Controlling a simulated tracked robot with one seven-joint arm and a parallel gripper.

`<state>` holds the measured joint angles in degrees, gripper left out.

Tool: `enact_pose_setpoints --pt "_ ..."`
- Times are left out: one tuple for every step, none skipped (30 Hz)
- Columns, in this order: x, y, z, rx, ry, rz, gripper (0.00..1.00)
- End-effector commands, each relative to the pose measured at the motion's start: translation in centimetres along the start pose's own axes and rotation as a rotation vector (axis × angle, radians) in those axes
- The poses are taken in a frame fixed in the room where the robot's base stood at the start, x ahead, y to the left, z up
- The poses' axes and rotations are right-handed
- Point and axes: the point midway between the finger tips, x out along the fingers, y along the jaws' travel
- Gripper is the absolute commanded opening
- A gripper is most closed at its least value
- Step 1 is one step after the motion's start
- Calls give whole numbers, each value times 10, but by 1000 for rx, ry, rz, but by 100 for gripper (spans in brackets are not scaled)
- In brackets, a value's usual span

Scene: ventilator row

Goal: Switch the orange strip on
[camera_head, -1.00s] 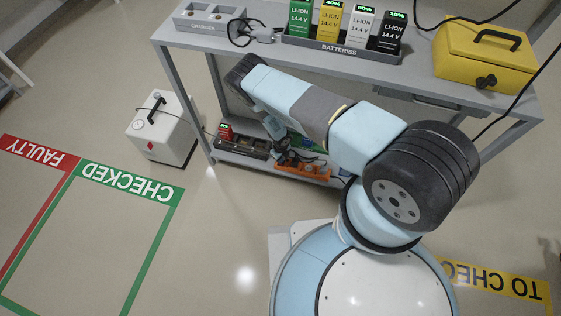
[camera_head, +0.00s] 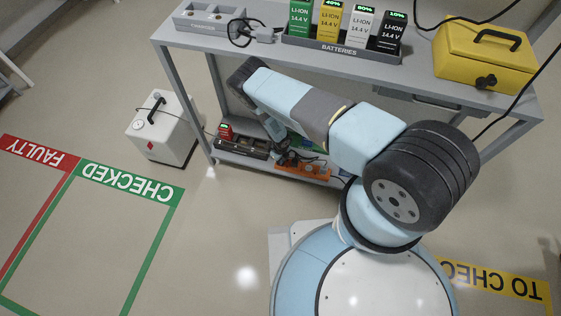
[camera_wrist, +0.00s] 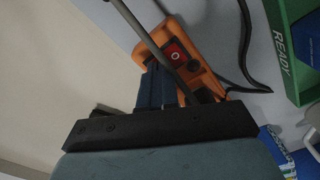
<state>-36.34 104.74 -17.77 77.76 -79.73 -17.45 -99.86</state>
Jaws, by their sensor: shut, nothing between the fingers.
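The orange strip (camera_head: 313,170) lies on the lower shelf of the grey bench in the head view, partly hidden by my gripper (camera_head: 290,158). In the wrist view the orange strip (camera_wrist: 192,45) is close in front of my gripper (camera_wrist: 159,72). A red rocker switch (camera_wrist: 175,54) with a white round mark sits on the strip, just beyond the blue fingers. The fingers are shut with nothing between them. They overlap the strip's near edge in the picture; whether they touch it I cannot tell.
A black cable (camera_wrist: 246,60) curves beside the strip. A dark tray (camera_head: 240,148) is left of the strip on the shelf. The bench top (camera_head: 210,42) overhangs it.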

Motion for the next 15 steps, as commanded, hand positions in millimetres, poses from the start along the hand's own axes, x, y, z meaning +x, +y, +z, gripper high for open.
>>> enact_pose_setpoints --pt "1 0 0 0 0 0 0" --pt "1 0 0 0 0 0 0" --pt "2 0 0 0 0 0 0" --pt "2 0 0 0 0 0 0" --pt "2 0 0 0 0 0 0" --pt "2 0 0 0 0 0 0" --pt "2 0 0 1 0 0 0" --pt "2 0 0 1 0 0 0" --pt "0 0 0 1 0 0 0" --pt "-1 0 0 1 0 0 0" --pt "-2 0 0 1 0 0 0" --pt "-5 0 0 1 0 0 0" --pt "-7 0 0 1 1 0 0" --pt "-9 0 0 1 0 0 0" --pt "-12 0 1 1 -1 0 0"
